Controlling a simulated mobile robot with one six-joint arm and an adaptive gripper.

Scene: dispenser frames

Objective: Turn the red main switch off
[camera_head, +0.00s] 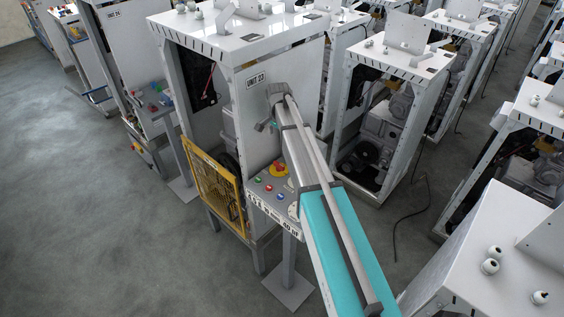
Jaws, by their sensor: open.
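The red main switch (279,169) is a red knob on a yellow plate, on the sloping control panel (261,199) at the front of the cabinet labelled UNIT 23 (256,79). Its exact turn position is too small to read. My grey and teal arm reaches up from the lower right across the cabinet's front, and its link passes just right of the switch in the picture. I cannot make out gripper fingers; the arm hides the area behind it. No contact with the switch shows.
Green, red and blue buttons (268,188) sit close below the switch. A yellow-framed mesh guard (213,186) stands left of the panel. Similar white cabinets (389,110) crowd the right and back. Open grey floor (90,210) lies at the left. A black cable (398,222) lies on the right floor.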

